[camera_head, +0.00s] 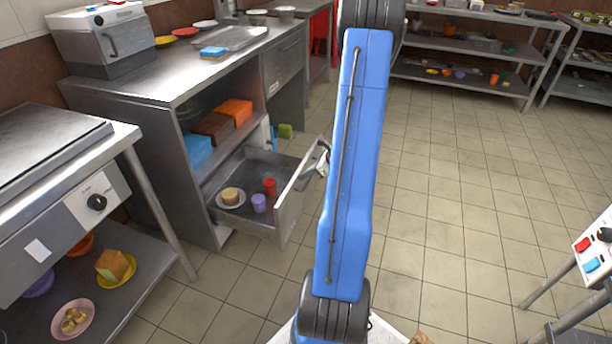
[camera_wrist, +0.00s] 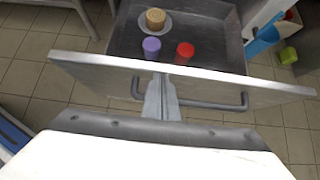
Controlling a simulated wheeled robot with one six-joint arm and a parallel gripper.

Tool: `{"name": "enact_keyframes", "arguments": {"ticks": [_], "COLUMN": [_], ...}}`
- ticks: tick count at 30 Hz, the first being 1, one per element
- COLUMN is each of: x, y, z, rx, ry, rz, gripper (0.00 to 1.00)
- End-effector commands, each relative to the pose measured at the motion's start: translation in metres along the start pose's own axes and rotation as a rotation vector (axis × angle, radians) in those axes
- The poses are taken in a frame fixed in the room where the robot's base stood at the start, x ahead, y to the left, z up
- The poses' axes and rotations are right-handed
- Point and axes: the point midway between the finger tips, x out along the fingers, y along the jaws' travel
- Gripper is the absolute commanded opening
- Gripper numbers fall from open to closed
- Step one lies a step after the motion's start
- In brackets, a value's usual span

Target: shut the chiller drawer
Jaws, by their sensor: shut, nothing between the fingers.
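The chiller drawer (camera_head: 288,213) is a grey metal drawer low in the steel counter, pulled well out. It holds a plate with a round tan item (camera_head: 231,196), a purple cup (camera_head: 259,203) and a red cup (camera_head: 270,187). In the wrist view the drawer front (camera_wrist: 220,82) crosses the picture, with its bar handle (camera_wrist: 215,105) on the near side. My gripper (camera_wrist: 162,80) is shut and empty, its fingers over the handle at the drawer front. Whether it touches is unclear. In the head view my blue arm largely hides the gripper.
Above the drawer an open shelf holds blue, brown and orange boxes (camera_head: 235,111). A griddle unit (camera_head: 97,202) stands at the left. A control stand (camera_head: 597,248) is at the right edge. The tiled floor (camera_head: 450,200) right of my arm is clear.

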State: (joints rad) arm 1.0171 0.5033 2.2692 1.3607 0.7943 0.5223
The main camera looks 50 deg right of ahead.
Motion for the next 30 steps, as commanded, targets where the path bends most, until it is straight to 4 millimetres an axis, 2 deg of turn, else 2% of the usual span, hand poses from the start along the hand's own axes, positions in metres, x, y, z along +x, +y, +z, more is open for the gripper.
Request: {"name": "enact_keyframes", "arguments": {"ticks": [8,24,30], "x": [0.03,0.134,0.167], "y": [0.001,0.002,0.001], "z": [0.03,0.134,0.166], "rx": [-0.003,-0.005,-0.003], "ry": [0.0,0.0,0.0], "rz": [0.004,0.003,0.003], "gripper": [0.0,0.0,0.0]}}
